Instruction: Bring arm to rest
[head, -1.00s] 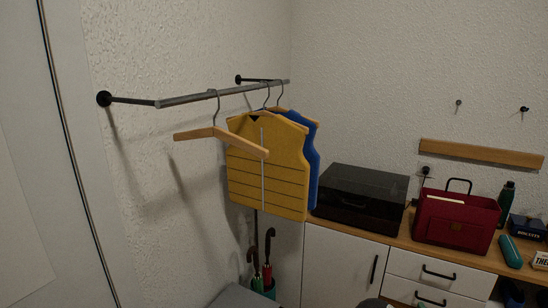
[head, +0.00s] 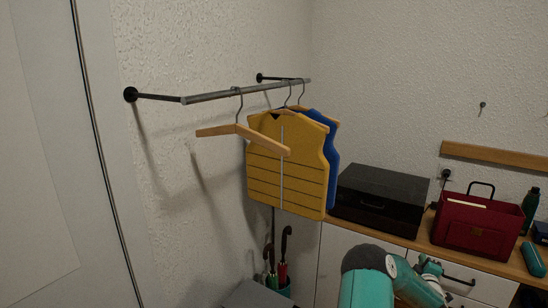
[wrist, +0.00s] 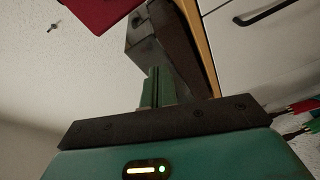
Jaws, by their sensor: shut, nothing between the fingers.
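My arm (head: 368,290), teal with a dark grey joint, shows at the bottom of the head view, in front of the white cabinet. Its teal links bend to the right. I cannot clearly make out the gripper there. In the wrist view my gripper (wrist: 159,88) shows two green fingers close together above a black bar. It is shut and holds nothing. Past the fingertips I see a dark box and the wooden counter edge, apparently with space between.
A wall rail (head: 250,91) carries a bare wooden hanger (head: 243,134), a yellow vest (head: 285,165) and a blue vest. A black box (head: 380,200) and a red case (head: 478,222) stand on the wooden counter (head: 412,240). Umbrellas (head: 282,270) stand in a corner holder.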

